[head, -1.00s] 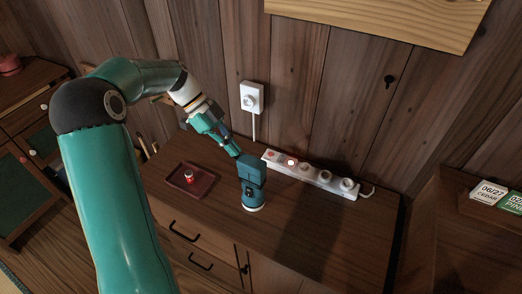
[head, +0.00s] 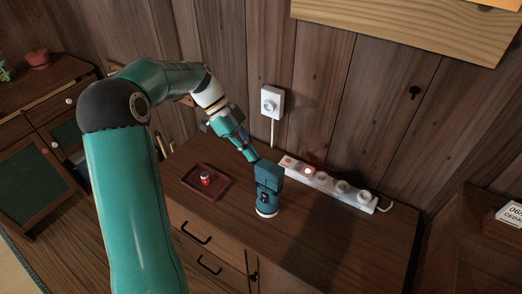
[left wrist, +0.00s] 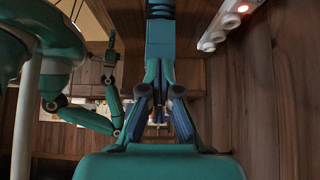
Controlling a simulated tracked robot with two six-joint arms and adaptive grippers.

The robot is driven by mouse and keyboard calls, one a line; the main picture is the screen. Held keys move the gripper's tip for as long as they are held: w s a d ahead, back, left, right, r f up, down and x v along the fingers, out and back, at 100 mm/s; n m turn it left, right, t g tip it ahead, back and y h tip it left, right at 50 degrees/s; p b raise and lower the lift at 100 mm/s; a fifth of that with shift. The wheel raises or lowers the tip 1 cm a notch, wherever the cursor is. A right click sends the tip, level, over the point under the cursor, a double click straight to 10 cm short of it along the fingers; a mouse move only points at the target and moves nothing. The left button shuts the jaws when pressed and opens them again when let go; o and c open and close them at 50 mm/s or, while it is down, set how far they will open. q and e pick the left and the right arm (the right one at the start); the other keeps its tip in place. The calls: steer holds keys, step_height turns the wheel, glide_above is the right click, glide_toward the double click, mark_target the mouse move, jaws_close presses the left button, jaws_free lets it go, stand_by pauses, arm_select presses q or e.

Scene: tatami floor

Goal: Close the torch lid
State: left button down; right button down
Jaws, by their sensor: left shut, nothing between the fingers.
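The torch (head: 268,196) stands upright on the wooden cabinet top, with a dark teal body and a pale ring at its base. Its blocky upper part (head: 269,172) is at its top; I cannot tell how far the lid is closed. My left gripper (head: 254,159) is shut and empty, its tip at the torch's upper left edge; I cannot tell touching from a small gap.
A dark red tray (head: 190,192) with a small red and white item (head: 205,177) lies left of the torch. A white power strip (head: 327,184) with glowing red switches runs behind it to the right. A white wall socket (head: 271,102) is above. The cabinet's front right is clear.

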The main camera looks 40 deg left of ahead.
arm_select(q)
steer(key=shift+d, duration=0.6)
steer(key=shift+w+r, duration=0.1)
steer(key=shift+r, duration=0.2)
step_height(320, 180, up, 4)
steer(key=p, duration=0.2)
steer(key=shift+w+r+p, duration=0.1)
steer(key=shift+w+p, duration=0.05)
steer(key=shift+p, duration=0.15)
steer(key=a+f+v, duration=0.1)
steer(key=v, duration=0.8)
steer(key=shift+s+a+r, duration=0.2)
steer(key=shift+s+a, duration=0.05)
steer(key=shift+a, duration=0.1)
